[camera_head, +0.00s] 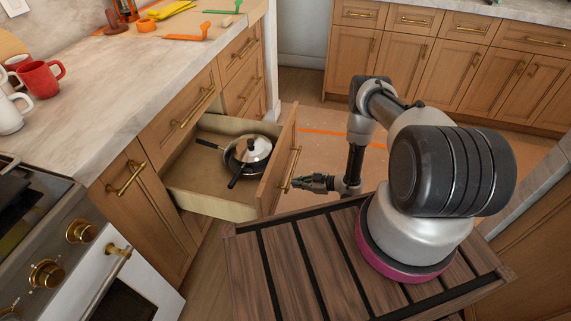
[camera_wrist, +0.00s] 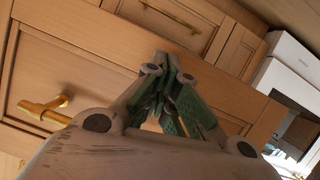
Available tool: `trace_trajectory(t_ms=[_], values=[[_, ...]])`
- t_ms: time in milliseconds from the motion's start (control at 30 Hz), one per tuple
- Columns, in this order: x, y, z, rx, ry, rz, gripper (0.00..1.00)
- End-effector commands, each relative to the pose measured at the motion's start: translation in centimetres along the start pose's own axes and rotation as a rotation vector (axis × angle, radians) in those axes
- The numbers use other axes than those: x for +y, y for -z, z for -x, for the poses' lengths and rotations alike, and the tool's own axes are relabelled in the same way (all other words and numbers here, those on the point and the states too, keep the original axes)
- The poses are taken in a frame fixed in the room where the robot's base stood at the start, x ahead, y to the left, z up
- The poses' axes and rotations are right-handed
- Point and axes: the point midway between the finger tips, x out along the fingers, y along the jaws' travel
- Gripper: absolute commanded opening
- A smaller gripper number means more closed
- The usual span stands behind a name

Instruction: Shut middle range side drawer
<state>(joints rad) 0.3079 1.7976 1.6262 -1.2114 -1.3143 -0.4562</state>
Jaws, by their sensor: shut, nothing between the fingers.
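The middle drawer (camera_head: 213,182) beside the range is pulled open in the head view. A pan with a metal lid (camera_head: 254,150) and dark handles sits inside it. Its wooden front panel (camera_head: 280,160) carries a vertical-looking gold handle (camera_head: 290,170). My gripper (camera_head: 294,182) is shut and empty, with its tips at the outer side of the drawer front, by the handle; I cannot tell whether they touch. In the wrist view my gripper (camera_wrist: 165,65) points at a wooden front panel (camera_wrist: 85,70) with a gold handle (camera_wrist: 45,110) to its left.
The range (camera_head: 85,245) stands at the lower left. The counter (camera_head: 110,85) above holds red and white mugs (camera_head: 40,78) and orange utensils (camera_head: 187,37). More closed cabinets (camera_head: 455,55) line the back. Open floor (camera_head: 325,130) lies beyond the drawer.

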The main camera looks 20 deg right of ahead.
Motion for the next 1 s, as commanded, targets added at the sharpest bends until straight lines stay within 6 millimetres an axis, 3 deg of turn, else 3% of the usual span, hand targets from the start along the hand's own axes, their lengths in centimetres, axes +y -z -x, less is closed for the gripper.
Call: trace_trajectory(t_ms=[1000], values=[[0.0, 0.5, -1.4, 0.000, 0.000, 0.000, 0.00]])
